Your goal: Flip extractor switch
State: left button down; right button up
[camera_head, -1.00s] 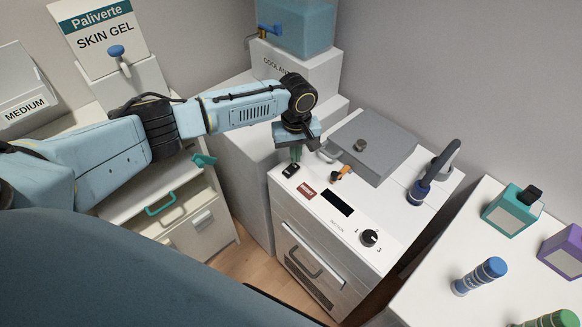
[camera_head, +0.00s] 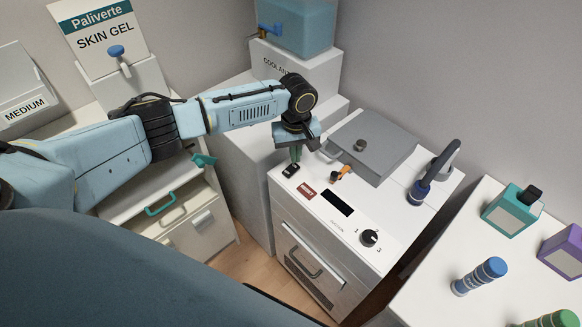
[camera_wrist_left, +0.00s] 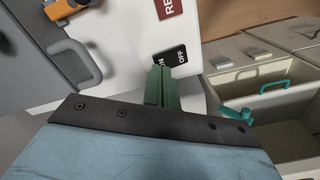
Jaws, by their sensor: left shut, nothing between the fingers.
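The extractor switch (camera_head: 290,170) is a small black rocker on the top left corner of the white cabinet (camera_head: 350,232). In the left wrist view the switch (camera_wrist_left: 171,56) shows "ON" and "OFF" lettering. My left gripper (camera_head: 295,157) points down with its green fingers shut and empty. Its fingertips (camera_wrist_left: 160,72) are right at the switch, by its "ON" end. I cannot tell whether they touch it. Which way the rocker is tilted is not clear. My right gripper is not in view.
On the cabinet are a red label (camera_head: 308,192), a dark display (camera_head: 337,203), a black dial (camera_head: 370,238), an orange-handled part (camera_head: 341,173), a grey lid (camera_head: 372,147) and a hose nozzle (camera_head: 428,185). A coolant tank (camera_head: 300,28) stands behind. Bottles stand on the right table (camera_head: 455,265).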

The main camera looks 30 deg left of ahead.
aim_at(296, 166)
pick_arm(q)
jog(key=shift+f+b, duration=0.4)
jog(key=shift+f, duration=0.75)
dwell(0.8)
jog(key=shift+r, duration=0.1)
notch_tip(296, 166, up, 7)
jog(key=p, duration=0.9)
dwell(0.3)
jog(key=shift+d, duration=0.1)
